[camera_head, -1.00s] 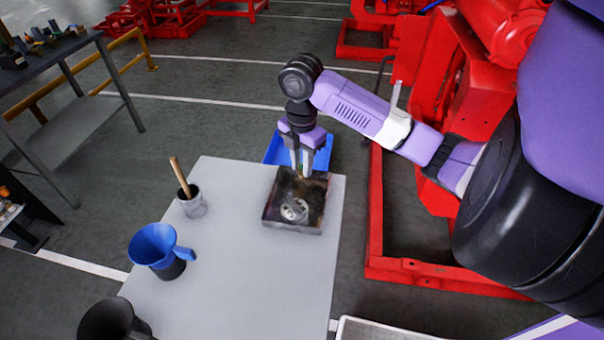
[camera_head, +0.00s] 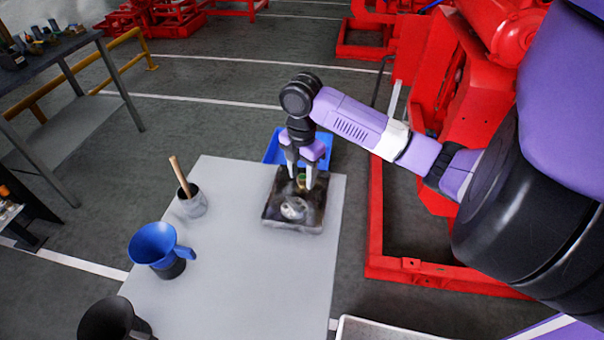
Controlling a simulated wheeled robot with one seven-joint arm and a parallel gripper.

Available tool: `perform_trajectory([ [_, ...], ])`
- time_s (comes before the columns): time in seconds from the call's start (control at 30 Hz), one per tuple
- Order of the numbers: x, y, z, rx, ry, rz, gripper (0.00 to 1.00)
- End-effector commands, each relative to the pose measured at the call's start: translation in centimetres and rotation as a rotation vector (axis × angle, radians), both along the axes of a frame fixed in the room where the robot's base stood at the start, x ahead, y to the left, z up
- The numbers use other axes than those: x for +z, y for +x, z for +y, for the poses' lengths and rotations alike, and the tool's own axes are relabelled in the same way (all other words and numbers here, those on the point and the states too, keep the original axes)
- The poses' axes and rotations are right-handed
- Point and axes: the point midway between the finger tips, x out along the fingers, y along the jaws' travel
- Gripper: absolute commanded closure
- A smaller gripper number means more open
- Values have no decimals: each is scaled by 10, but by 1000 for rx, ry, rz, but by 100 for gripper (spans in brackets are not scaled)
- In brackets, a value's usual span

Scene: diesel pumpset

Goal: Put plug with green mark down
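The plug with the green mark (camera_head: 301,180) is a small piece in the dark, dirty metal tray (camera_head: 270,218) on the grey table. My gripper (camera_head: 301,180) is over the back part of the tray, pointing down. Its two fingers are spread, one on each side of the plug, with gaps visible between. A round grey metal part (camera_head: 293,208) lies in the tray just in front of the plug. The plug is small and its exact contact with the tray floor is hard to tell.
A blue bin (camera_head: 272,152) is behind the tray. A cup with a wooden-handled brush (camera_head: 191,202), a blue funnel jug (camera_head: 155,245) and a black container (camera_head: 108,322) stand to the left. A red machine frame (camera_head: 376,220) is to the right. The table's middle is clear.

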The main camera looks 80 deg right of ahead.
Motion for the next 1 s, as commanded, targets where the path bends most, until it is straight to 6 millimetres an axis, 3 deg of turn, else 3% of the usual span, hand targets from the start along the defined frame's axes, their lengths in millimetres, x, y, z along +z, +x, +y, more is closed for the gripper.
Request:
perform_trajectory([
  [0.27, 11, 1, 0, 2, -1, -2, 54],
  [0.7, 98, 0, -1, 3, -5, 0, 54],
  [1.0, 123, 1, 1, 1, -1, 0, 54],
])
